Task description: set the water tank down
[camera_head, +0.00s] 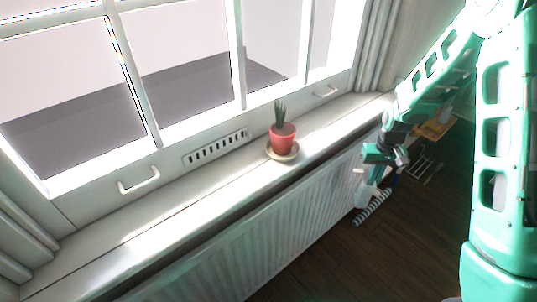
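My gripper (372,188) hangs at the end of my green arm, at the right of the head view. It is in front of the right end of the radiator and below the level of the windowsill. A dark, ribbed piece (372,207) extends down and left below it. I cannot tell whether this is a finger or something held. The gripper is small and seen from the side, so its opening is unclear. I cannot make out a water tank for certain anywhere in the view.
A red pot with a green plant (283,138) stands on a saucer (283,155) on the white windowsill (190,196). The sill is bare on both sides of it. A white radiator (270,222) is below. Dark wooden floor (350,265) lies to the right. A wooden surface (437,128) shows behind my arm.

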